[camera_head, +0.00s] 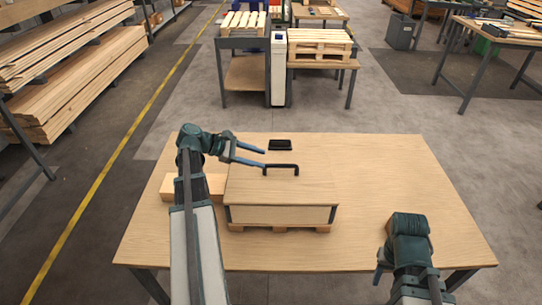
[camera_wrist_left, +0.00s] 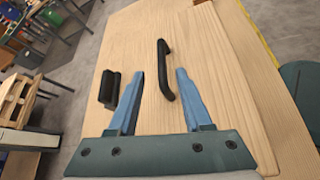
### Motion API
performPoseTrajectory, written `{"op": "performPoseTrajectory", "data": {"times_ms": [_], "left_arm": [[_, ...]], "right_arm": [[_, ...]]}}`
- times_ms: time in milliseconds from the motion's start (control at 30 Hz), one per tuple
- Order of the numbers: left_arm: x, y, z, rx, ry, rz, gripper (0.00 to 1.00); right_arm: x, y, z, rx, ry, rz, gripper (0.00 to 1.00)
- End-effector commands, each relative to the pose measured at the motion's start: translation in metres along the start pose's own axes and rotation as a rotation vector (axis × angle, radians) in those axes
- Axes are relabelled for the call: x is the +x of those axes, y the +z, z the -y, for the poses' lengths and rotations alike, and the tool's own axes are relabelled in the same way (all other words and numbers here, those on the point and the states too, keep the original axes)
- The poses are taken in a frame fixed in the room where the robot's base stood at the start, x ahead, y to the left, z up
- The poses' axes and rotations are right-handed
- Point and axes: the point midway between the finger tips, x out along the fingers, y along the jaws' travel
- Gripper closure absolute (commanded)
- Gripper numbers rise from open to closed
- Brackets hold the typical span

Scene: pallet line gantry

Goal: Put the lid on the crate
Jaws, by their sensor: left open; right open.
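The crate (camera_head: 283,215) is a wooden box standing on a small pallet base in the middle of the table. The flat wooden lid (camera_head: 285,188) lies over its top, covering the inside; I cannot tell whether it is fully seated. A black bar handle (camera_head: 281,168) stands on the lid, and it also shows in the left wrist view (camera_wrist_left: 164,68). My left gripper (camera_head: 265,158) is open and empty, its fingertips close to the handle's left end; in the left wrist view its fingers (camera_wrist_left: 160,76) point toward the handle. My right gripper (camera_head: 380,270) is open at the table's front right.
A small black block (camera_head: 280,145) lies behind the handle, and it shows left of my fingers in the left wrist view (camera_wrist_left: 110,89). A pale wooden block (camera_head: 205,187) lies left of the crate. The table's right side (camera_head: 390,175) is clear. Pallet stands are far behind.

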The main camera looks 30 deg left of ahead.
Motion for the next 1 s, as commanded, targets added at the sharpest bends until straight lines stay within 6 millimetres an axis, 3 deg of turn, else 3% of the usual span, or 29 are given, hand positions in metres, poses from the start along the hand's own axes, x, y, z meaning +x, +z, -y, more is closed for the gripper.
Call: {"op": "performPoseTrajectory", "data": {"times_ms": [100, 333, 867, 1000], "left_arm": [[-0.018, 0.002, -0.001, -0.002, 0.001, 0.000, 0.50], [-0.029, 0.000, 0.000, 0.000, -0.001, 0.000, 0.50], [-0.029, 0.000, 0.000, 0.001, -0.002, 0.000, 0.50], [-0.009, 0.008, 0.009, 0.051, -0.049, -0.019, 0.50]], "right_arm": [[-0.010, 0.001, -0.001, 0.000, 0.000, 0.000, 0.50], [-0.014, 0.001, -0.001, 0.000, 0.000, 0.000, 0.50], [-0.013, 0.001, -0.001, 0.000, 0.000, 0.000, 0.50], [-0.015, 0.001, -0.002, 0.000, 0.000, 0.000, 0.50]]}}
